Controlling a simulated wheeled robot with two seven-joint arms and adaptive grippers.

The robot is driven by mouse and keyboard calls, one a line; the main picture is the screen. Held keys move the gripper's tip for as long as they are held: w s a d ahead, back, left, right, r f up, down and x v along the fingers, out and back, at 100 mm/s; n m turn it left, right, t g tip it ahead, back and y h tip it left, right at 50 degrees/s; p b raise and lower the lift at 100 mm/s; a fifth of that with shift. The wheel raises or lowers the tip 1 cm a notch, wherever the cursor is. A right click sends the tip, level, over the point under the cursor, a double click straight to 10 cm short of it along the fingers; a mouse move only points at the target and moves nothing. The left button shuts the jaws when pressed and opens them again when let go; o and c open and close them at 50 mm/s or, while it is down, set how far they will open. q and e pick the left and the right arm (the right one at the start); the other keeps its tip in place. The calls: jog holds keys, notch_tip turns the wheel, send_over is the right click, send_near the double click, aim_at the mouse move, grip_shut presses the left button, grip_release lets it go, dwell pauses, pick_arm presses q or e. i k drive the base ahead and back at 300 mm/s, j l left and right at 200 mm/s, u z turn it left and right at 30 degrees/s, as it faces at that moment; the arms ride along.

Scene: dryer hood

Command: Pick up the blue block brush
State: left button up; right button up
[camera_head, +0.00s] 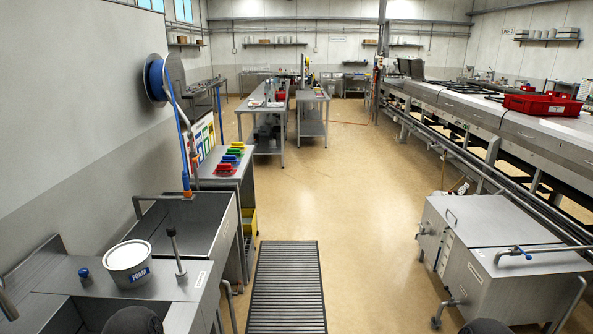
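The blue block brush (229,159) is small in the head view. It lies in a row of coloured block brushes on a steel side table (212,182) against the left wall. A red brush (225,169) lies on its near side, and green and yellow ones lie on its far side. Nothing touches it from above. Neither of my grippers shows; only dark rounded parts, apparently of my arms, show at the bottom edge.
A steel sink (187,222) stands nearer than the side table, with a white FOAM bucket (128,263) on the counter. A blue hose reel (157,79) hangs above. A floor grate (287,288) lies in the middle. A steel machine (497,255) stands right; open floor lies between.

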aim_at(226, 158)
jog(key=i, duration=4)
jog(key=i+l+u, duration=0.1)
jog(key=i+u, duration=0.3)
jog(key=i+l+u, duration=0.25)
jog(key=i+u, duration=0.15)
jog(key=i, duration=0.15)
jog(key=i+l+u, duration=0.75)
jog(key=l, duration=0.15)
